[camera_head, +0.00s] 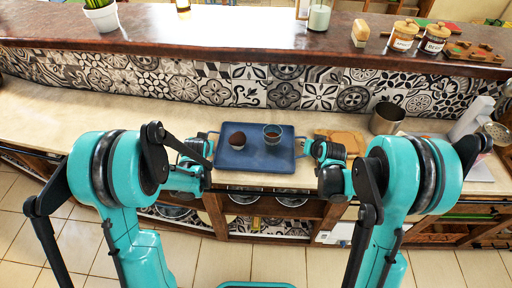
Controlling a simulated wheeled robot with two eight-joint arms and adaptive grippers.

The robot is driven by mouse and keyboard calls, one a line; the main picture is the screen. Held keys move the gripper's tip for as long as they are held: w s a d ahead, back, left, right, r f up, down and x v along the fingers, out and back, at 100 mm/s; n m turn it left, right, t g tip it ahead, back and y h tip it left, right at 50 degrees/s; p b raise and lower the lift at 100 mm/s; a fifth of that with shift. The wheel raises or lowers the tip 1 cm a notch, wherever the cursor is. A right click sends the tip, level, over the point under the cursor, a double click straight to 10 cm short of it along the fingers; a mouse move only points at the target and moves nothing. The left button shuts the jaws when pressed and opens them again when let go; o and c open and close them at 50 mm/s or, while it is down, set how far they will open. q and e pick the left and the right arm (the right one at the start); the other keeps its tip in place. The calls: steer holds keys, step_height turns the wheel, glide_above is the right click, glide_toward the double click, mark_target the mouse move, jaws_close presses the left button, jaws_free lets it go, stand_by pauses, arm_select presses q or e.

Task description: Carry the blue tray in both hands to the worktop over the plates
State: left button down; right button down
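The blue tray (256,165) is level at the front of the pale worktop (60,112), above the shelf with the plates (243,197). I cannot tell whether it rests on the worktop or hangs just above it. A bowl with dark contents (237,140) and a cup with brown contents (272,134) stand upright on it. My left gripper (209,139) is at the tray's left handle and my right gripper (308,147) at its right handle. Their fingers are too small and partly hidden to show whether they are closed.
Right of the tray are a wooden board (345,138), a metal pot (387,118) and a white grater-like object (471,117). The worktop's left side is clear. A raised brown ledge (220,38) behind holds a plant pot (102,17) and jars (403,36).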

stand_by(0.4)
